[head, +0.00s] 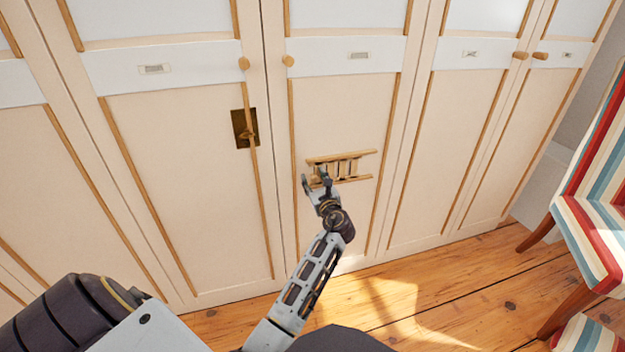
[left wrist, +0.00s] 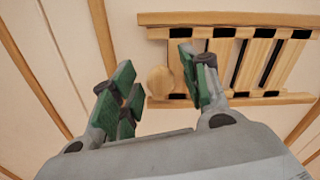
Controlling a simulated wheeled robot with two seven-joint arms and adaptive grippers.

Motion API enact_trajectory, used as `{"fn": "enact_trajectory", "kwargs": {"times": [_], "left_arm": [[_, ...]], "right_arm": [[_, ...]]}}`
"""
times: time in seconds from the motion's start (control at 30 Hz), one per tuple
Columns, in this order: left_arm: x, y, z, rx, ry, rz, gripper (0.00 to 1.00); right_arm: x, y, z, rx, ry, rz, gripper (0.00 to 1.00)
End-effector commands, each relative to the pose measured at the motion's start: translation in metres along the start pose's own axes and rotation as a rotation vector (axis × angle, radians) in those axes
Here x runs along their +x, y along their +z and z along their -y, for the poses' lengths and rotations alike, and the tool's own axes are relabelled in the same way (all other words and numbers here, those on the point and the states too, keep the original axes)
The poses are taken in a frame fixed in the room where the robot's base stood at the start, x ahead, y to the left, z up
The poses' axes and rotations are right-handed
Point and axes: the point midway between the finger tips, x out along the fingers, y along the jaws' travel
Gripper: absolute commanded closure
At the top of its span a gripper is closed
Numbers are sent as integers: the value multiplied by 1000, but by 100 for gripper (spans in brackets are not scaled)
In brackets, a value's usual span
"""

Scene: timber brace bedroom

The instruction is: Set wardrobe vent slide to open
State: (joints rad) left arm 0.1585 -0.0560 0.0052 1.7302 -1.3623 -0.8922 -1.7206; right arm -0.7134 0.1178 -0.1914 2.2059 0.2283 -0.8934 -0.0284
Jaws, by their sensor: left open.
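The wardrobe vent (head: 364,154) is a small wooden grille low on a cream door, with two horizontal rails and several upright slats. In the left wrist view the vent (left wrist: 225,19) shows pale slats with dark gaps between them. A round wooden knob (left wrist: 160,80) stands at the left end of the slats. My left gripper (head: 314,177) is at the vent's left end. In the left wrist view my left gripper (left wrist: 158,78) is open, with green-padded fingers on either side of the knob; I cannot tell whether they touch it. The gripper hides part of the vent's left end.
Wardrobe doors (head: 185,150) fill the wall, with wooden trim and round knobs. A brass latch plate (head: 240,136) is on the door to the left. A striped chair (head: 598,225) stands at the right. Wooden floor (head: 440,300) lies clear before the wardrobe.

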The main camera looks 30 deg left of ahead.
Motion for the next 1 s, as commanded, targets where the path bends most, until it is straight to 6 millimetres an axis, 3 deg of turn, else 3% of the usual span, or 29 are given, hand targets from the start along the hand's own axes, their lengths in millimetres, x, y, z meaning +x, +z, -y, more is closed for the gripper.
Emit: {"fn": "enact_trajectory", "kwargs": {"times": [0.37, 0.73, 1.0], "left_arm": [[-1, 0, 1, 0, 0, 0, 54], [-1, 0, 0, 0, 1, 0, 100], [-1, 0, 1, 0, 1, 0, 100]], "right_arm": [[2, 6, -1, 4, 0, 6, 60], [0, 4, 0, 3, 0, 3, 60], [0, 3, 0, 3, 0, 3, 60]]}}
